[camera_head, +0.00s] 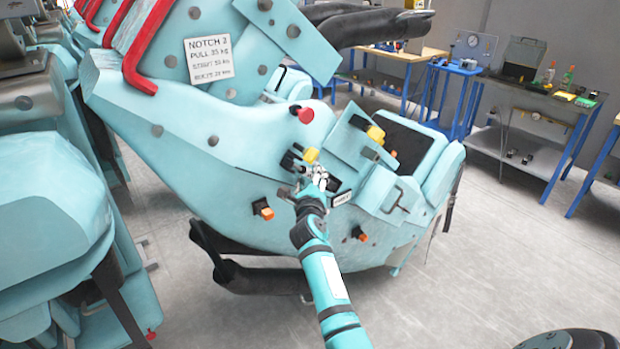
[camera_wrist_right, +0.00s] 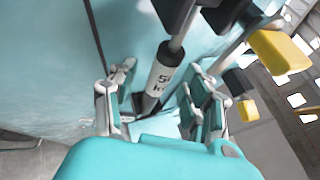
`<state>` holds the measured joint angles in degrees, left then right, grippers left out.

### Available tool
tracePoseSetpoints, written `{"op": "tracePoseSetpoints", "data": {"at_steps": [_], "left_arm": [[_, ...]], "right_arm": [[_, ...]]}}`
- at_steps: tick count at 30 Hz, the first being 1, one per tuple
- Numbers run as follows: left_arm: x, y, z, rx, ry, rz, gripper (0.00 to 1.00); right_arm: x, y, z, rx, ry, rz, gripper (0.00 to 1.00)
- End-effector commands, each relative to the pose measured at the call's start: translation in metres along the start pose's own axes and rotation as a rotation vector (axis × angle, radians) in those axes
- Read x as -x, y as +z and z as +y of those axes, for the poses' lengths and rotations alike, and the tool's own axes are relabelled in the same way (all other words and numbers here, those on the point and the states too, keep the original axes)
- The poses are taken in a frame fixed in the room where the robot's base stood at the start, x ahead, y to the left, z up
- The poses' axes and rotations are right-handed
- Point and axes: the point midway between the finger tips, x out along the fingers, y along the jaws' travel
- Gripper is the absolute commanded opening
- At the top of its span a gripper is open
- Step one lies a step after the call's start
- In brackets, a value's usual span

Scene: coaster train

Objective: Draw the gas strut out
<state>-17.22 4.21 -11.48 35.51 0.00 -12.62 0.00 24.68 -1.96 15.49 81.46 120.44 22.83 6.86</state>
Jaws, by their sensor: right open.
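The gas strut (camera_wrist_right: 163,77) shows in the right wrist view as a light grey cylinder with printed marking and a thin bright rod, running between dark end blocks beside the teal body. My right gripper (camera_wrist_right: 160,95) is open, with its fingers on either side of the strut and gaps showing. In the head view my right gripper (camera_head: 313,182) is at the side of the teal coaster car (camera_head: 235,150), below a yellow block (camera_head: 311,155). There the strut is too small and covered to make out. My left gripper is not in view.
A red knob (camera_head: 305,115), orange blocks (camera_head: 263,209) and a second yellow block (camera_head: 376,134) stick out around the work spot. A teal panel with a handle (camera_head: 395,200) is at its right.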

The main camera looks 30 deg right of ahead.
Motion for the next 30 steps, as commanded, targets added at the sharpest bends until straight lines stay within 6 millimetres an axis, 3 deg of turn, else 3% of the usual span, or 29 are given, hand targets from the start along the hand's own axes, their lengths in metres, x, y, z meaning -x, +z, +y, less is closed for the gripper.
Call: {"op": "tracePoseSetpoints", "data": {"at_steps": [5,16,21,22,26,30], "left_arm": [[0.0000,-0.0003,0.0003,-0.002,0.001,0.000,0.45],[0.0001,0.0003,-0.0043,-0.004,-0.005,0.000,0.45],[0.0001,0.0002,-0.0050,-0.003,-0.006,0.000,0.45],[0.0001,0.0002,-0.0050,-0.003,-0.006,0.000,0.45],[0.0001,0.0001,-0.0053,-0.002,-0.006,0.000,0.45],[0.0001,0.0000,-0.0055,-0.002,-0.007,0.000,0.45]], "right_arm": [[0.0001,0.0002,-0.0002,0.000,0.000,0.000,0.48],[0.0004,0.0003,0.0000,0.000,0.000,0.000,0.00],[0.0005,0.0003,0.0001,0.000,0.000,0.000,0.00],[0.0005,0.0002,0.0001,-0.001,0.000,0.000,0.19],[0.0005,0.0002,0.0002,-0.001,0.000,0.000,0.02],[0.0005,0.0002,0.0003,-0.001,0.000,0.000,0.00]]}}
